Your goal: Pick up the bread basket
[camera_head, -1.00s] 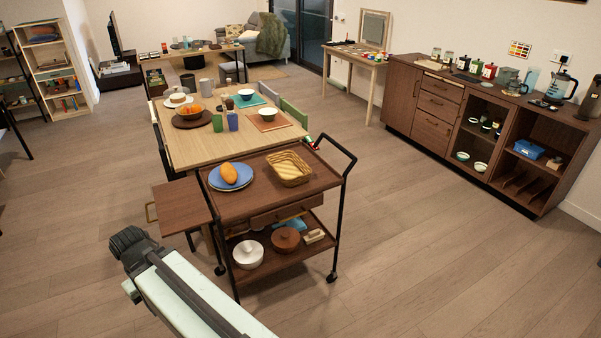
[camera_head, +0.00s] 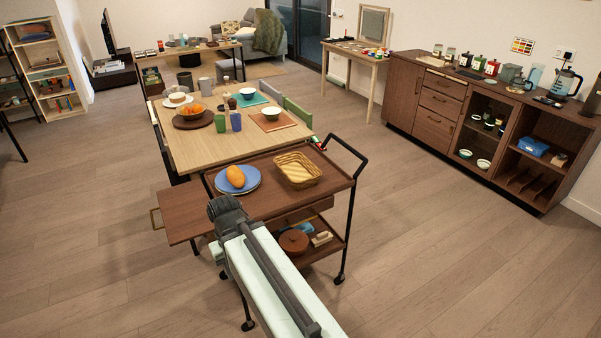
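The bread basket (camera_head: 297,170) is a tan woven basket on the right part of the top of a dark wood serving cart (camera_head: 266,203). Something yellowish, perhaps bread, shows inside it. My arm reaches in from the bottom of the picture and ends at the cart's near side, left of and nearer than the basket, not touching it. My gripper's fingers cannot be made out; the dark joint at the arm's end is all that shows.
A blue plate (camera_head: 250,187) with an orange fruit (camera_head: 236,176) is left of the basket. The cart has a black handle (camera_head: 350,152) at right and a side leaf (camera_head: 182,213) at left. A dining table (camera_head: 184,148) stands behind. Floor at right is clear.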

